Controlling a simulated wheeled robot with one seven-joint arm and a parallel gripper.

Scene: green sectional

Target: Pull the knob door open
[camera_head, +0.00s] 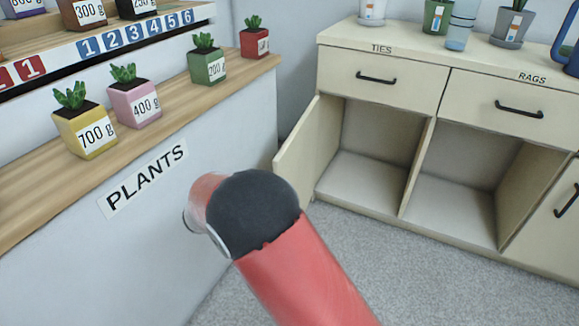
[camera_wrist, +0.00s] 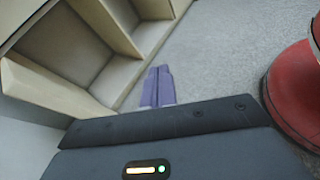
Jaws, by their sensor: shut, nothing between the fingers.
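A cream cabinet (camera_head: 422,165) stands at the right in the head view. A door (camera_head: 308,150) at its left end is swung outward, and the compartment behind it is open to view. No knob shows on the visible face of this door. In the wrist view, the purple fingers of my gripper (camera_wrist: 157,87) are together and empty, above the grey carpet. The cabinet's open compartments (camera_wrist: 75,45) lie to their upper left, apart from the fingers. In the head view my red and black arm hides my gripper.
Two drawers labelled TIES (camera_head: 378,78) and RAGS (camera_head: 515,105) are closed above the compartments. A front with a black handle (camera_head: 567,200) is at the far right. A wooden shelf with potted plants (camera_head: 135,104) runs along the left. Carpet (camera_head: 420,270) is clear before the cabinet.

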